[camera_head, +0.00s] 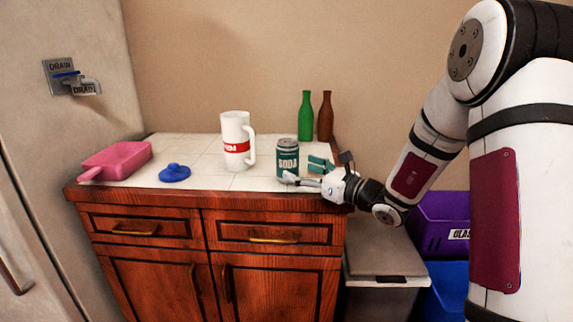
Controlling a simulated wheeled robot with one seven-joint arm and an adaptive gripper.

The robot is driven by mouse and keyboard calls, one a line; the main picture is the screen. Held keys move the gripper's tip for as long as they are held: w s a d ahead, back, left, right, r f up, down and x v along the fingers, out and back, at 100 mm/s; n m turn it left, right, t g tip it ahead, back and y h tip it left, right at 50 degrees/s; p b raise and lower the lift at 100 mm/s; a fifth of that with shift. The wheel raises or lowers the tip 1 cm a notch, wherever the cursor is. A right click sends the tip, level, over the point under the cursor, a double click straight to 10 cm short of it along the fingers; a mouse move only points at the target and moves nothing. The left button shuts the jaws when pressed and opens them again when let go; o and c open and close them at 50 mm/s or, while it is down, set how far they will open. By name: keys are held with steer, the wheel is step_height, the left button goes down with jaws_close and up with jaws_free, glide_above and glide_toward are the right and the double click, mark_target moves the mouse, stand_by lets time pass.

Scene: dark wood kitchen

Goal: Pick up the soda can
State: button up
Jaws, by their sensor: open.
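The soda can (288,160) is dark teal with a grey top and the word SODA on its side. It stands upright on the white tiled counter (212,182), near the right end. My gripper (302,171) is open at the can's right side, low over the counter's front right part. One finger reaches in front of the can's lower part and the other is to the right of the can. I cannot tell whether a finger touches it.
A white mug (236,145) stands left of the can. Green (306,120) and brown (325,120) bottles stand behind. A blue object (174,173) and a pink dustpan (119,159) lie at left. A lidded bin (384,262) and purple bin (437,225) stand right of the cabinet.

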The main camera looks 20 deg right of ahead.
mark_target(286, 163)
steer(key=shift+d+b+x, duration=0.15)
steer(key=shift+b+x, duration=0.15)
steer(key=shift+x, duration=1.35)
steer(key=shift+d+b+x, duration=0.1)
steer(key=shift+b+x, duration=0.2)
steer(key=shift+x, duration=1.35)
steer(key=shift+w+f, duration=0.1)
steer(key=shift+w, duration=0.05)
steer(key=c, duration=1.3)
